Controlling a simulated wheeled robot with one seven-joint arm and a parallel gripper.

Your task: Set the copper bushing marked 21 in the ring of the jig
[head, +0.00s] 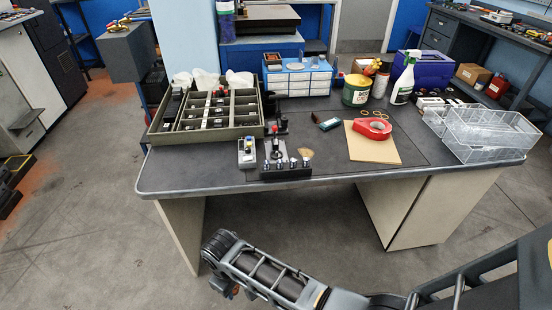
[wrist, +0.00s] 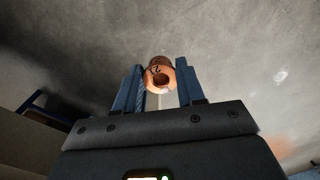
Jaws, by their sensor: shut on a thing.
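A copper bushing (wrist: 160,77) with a round bore is held between the two blue fingers of my gripper (wrist: 160,88) in the wrist view. A dark mark shows on it; it looks like a 2, and the rest is not readable. Only bare floor shows behind it.
A grey-green divided tray (head: 152,134) stands on the bench (head: 340,172) at left. In front are a grey box with knobs (head: 248,153) and a black rack (head: 287,173) of several metal-topped pieces. A red tape dispenser (head: 375,129) and clear bins (head: 490,135) are at right.

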